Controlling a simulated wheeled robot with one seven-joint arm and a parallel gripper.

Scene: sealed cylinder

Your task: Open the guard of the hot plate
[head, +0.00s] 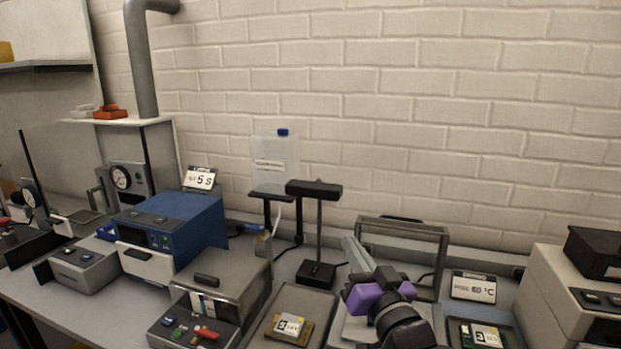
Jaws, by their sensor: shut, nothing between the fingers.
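The hot plate appears to be the light-grey unit (350,325) at the lower right of centre, mostly hidden behind my arm. A grey rectangular frame (403,228), which looks like its guard, stands roughly upright at the back of the unit. The wall and bench show through it. A pale slanted bar (356,258) runs along its left side. My gripper (378,287), with purple parts, is in front of the frame's lower left. It is shut and empty. Whether it touches the bar or frame cannot be told.
A sign reading 60 °C (474,287) stands to the right. Trays with labelled pieces lie left (264,340) and right (512,338). A black stand (317,270) and a grey lidded box (225,268) are at left. A beige machine (545,300) bounds the right.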

